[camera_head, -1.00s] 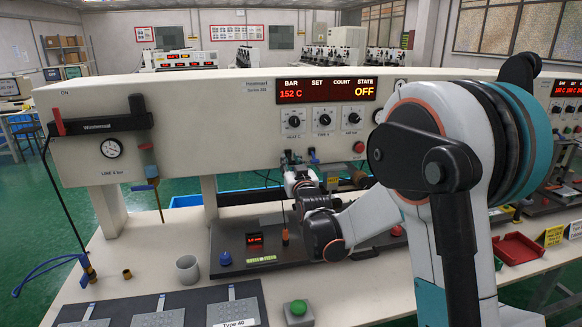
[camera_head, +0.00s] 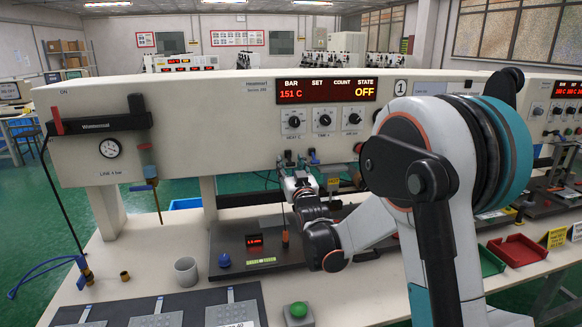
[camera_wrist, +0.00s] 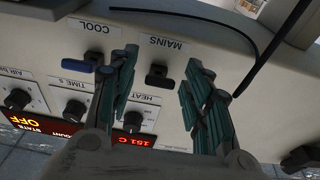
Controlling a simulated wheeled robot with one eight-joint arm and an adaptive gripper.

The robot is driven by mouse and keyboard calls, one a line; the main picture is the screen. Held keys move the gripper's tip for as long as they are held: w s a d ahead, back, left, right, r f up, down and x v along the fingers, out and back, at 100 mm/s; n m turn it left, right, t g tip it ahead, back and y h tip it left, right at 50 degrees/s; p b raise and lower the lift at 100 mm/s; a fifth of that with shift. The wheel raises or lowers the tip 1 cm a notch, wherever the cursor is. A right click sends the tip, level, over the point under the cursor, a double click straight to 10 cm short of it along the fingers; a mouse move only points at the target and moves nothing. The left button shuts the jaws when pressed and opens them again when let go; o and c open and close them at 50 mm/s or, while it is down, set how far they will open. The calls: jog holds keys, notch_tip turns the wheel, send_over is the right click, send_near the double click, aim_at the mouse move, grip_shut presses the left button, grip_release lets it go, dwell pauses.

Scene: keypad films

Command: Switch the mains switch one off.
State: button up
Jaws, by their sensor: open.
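In the wrist view the panel appears upside down. The mains switch (camera_wrist: 158,76) is a small black switch beside a white MAINS label (camera_wrist: 163,44). My gripper (camera_wrist: 161,62) is open, with one teal finger on each side of the switch and visible gaps between. Whether a finger touches the panel, I cannot tell. The switch's on or off position is not clear. In the head view my gripper (camera_head: 297,186) is at the panel's lower edge, below the HEAT dial (camera_head: 293,122), partly hidden by my arm. A number 1 badge (camera_head: 400,88) marks this panel.
A blue switch (camera_wrist: 77,64) labelled COOL sits close to the left finger. A black cable (camera_wrist: 250,45) curves past the right finger. The display (camera_head: 326,90) reads 151 C and OFF. A green button (camera_head: 298,310) and a grey cup (camera_head: 186,270) stand on the bench.

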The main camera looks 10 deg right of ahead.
jog(key=s+f, duration=0.2)
jog(key=s, duration=0.9)
jog(key=shift+s, duration=0.4)
jog(key=s+f+g, duration=0.3)
jog(key=s+g, duration=0.3)
jog(key=s, duration=1.1)
jog(key=s+f+g, duration=0.4)
jog(key=s+g, duration=0.3)
jog(key=s, duration=1.1)
jog(key=shift+s, duration=0.2)
jog(key=shift+c, duration=0.6)
